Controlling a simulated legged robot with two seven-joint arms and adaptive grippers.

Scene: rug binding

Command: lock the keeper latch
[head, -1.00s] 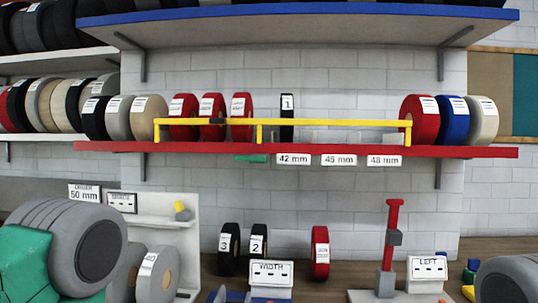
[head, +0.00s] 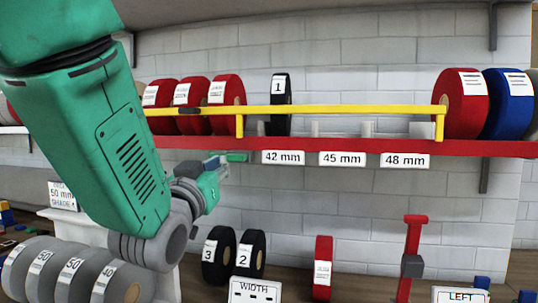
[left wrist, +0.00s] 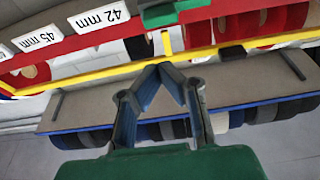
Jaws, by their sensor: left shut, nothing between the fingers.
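The yellow keeper bar (head: 330,112) runs along the front of the red shelf (head: 460,148), before the rolls. A dark block (head: 188,111) sits on the bar; it also shows in the left wrist view (left wrist: 232,53). A green tab (head: 236,157), which may be the latch, sits at the shelf's front edge below a yellow post; it also shows in the left wrist view (left wrist: 175,12). My left gripper (head: 215,161) is shut and empty beside the tab, partly hidden by its wrist. In the left wrist view its tips (left wrist: 163,70) appear close to the bar; contact cannot be told.
Red rolls (head: 162,95) stand behind the bar at left, and roll 1 (head: 280,103) farther right. A red roll (head: 462,103) stands at the bar's right end. Below are rolls 3 and 2 (head: 218,255) and a red post (head: 413,255). Space before the size labels is clear.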

